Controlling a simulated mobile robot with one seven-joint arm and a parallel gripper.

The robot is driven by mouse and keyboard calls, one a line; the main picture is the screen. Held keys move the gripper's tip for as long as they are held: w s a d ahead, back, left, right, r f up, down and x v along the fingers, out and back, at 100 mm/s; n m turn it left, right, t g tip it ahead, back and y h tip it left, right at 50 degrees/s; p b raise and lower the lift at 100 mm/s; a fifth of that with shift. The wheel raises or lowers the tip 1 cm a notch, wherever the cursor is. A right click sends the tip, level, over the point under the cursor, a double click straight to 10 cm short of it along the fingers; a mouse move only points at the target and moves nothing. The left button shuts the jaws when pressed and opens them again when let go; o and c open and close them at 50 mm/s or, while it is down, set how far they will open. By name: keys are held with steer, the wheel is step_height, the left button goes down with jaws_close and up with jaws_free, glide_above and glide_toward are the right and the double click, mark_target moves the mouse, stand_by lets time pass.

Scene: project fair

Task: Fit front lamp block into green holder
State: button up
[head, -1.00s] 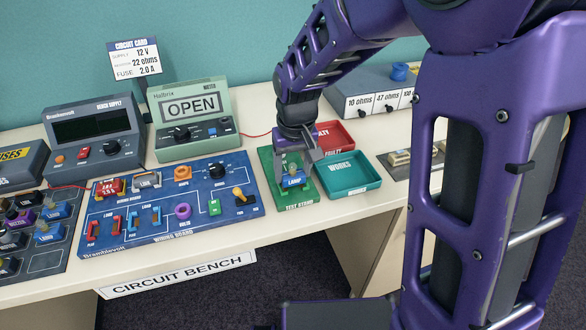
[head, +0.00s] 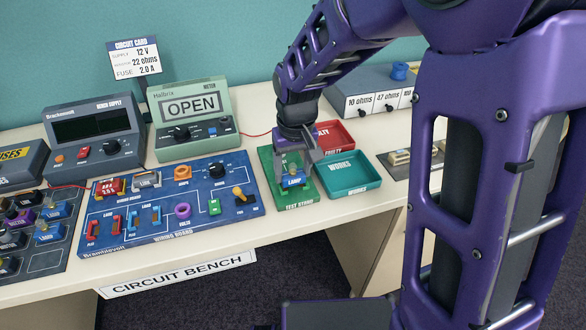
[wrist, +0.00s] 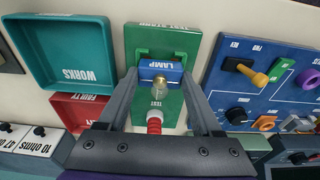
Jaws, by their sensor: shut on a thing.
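The blue lamp block (head: 293,182), labelled LAMP with a small clear bulb on top, is between the fingers of my gripper (head: 296,168). My gripper is shut on it over the green test stand (head: 300,200). In the wrist view the lamp block (wrist: 161,68) sits between both fingers, in front of the green holder (wrist: 142,54) on the test stand. I cannot tell whether the block is fully seated or just above the holder. A red ribbed part (wrist: 154,125) shows on the stand near the TEST label.
A teal WORKS tray (head: 352,185) and a red FAULTY tray (head: 335,133) stand right of the test stand. The blue wiring board (head: 165,228) lies to the left. More lamp blocks (head: 50,232) sit on the dark mat at far left. The meter (head: 190,115) reads OPEN.

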steer(key=shift+f+b, duration=0.35)
steer(key=shift+f, duration=0.2)
steer(key=o, duration=1.4)
steer(key=shift+r+p, duration=3)
steer(key=shift+r, duration=1)
steer(key=shift+w, duration=0.1)
